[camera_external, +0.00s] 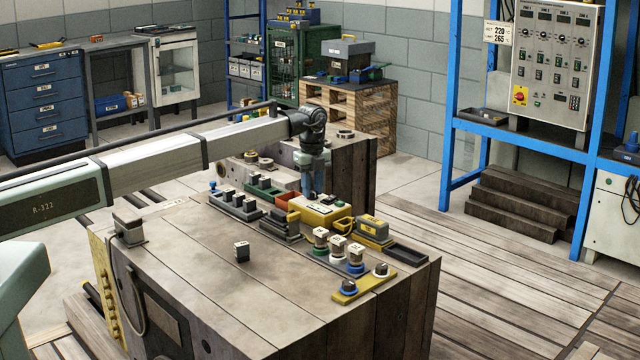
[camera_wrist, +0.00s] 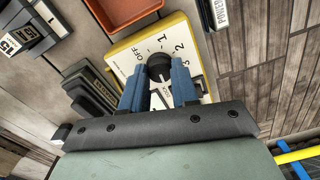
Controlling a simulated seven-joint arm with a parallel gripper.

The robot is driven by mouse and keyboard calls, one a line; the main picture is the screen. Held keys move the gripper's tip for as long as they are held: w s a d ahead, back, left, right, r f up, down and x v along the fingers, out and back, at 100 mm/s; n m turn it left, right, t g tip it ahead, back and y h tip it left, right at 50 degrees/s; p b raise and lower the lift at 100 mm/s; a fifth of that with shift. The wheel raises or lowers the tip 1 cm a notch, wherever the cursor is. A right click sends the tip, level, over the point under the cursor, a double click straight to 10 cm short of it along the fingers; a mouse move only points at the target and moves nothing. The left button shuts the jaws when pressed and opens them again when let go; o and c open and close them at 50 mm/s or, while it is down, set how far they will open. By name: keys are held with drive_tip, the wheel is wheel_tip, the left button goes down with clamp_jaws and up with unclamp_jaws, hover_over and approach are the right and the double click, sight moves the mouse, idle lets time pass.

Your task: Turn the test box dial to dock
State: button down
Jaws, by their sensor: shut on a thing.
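The test box (camera_external: 325,217) is a yellow box with a white top, lying on the wooden block's top in the external view. In the wrist view its white-faced yellow panel (camera_wrist: 143,50) carries the marks OFF, 1, 2 and 3 around a round black dial (camera_wrist: 160,66). No dock mark is readable; my fingers cover the lower part of the panel. My gripper (camera_wrist: 157,76) has its blue fingers on either side of the dial, shut on it. In the external view my gripper (camera_external: 314,192) points down onto the box and hides the dial. The dial's setting is unclear.
An orange tray (camera_wrist: 125,9) lies close beside the box. Dark block racks (camera_external: 236,207) stand to its left, several round-topped pieces (camera_external: 338,246) in front, and a black tray (camera_external: 407,253) to its right.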

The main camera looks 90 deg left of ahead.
sight(313, 192)
idle(0.3)
drive_tip(key=c, duration=0.8)
unclamp_jaws()
drive_tip(key=shift+c, duration=0.2)
wheel_tip(313, 192, up, 14)
drive_tip(key=shift+f, duration=0.1)
